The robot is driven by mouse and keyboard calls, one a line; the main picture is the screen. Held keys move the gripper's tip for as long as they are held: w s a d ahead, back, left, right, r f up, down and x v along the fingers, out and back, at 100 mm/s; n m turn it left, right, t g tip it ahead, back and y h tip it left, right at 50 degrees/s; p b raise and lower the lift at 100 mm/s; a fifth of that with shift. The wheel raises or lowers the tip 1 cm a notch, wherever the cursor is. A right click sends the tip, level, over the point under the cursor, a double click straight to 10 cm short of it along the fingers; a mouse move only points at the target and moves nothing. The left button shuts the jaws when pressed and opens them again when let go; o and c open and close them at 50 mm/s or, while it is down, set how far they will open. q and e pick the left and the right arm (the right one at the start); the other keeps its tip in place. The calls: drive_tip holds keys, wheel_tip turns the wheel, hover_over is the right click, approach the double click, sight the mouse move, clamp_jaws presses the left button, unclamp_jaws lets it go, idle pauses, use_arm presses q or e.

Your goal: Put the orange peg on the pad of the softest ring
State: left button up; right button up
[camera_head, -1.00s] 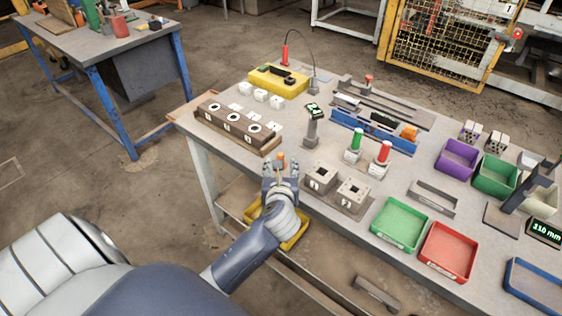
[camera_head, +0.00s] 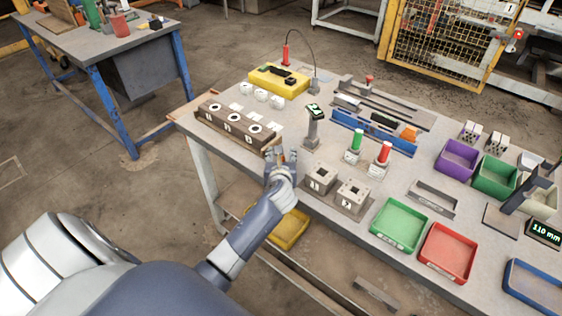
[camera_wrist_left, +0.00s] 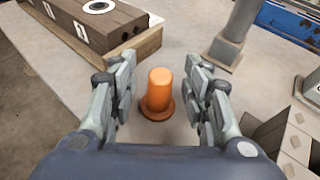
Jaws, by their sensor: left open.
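The orange peg (camera_wrist_left: 159,90) stands upright on its wider round foot on the table, in the middle of the left wrist view. My left gripper (camera_wrist_left: 162,96) is open, with one finger on each side of the peg and a gap on both sides. In the head view my left gripper (camera_head: 281,158) is at the table's near edge, and the peg is largely hidden there. A dark brown block (camera_head: 224,126) with three white-and-black rings lies to its left. Pale square pads (camera_head: 247,113) lie behind the block. My right gripper is not in view.
Two grey socket blocks (camera_head: 352,195) stand right of the gripper. A grey post with a small display (camera_head: 314,112) stands behind it. Green and red trays (camera_head: 447,253) lie further right. A yellow box (camera_head: 278,81) is at the back.

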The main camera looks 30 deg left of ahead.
use_arm(q)
clamp_jaws()
drive_tip(key=shift+r, duration=0.1)
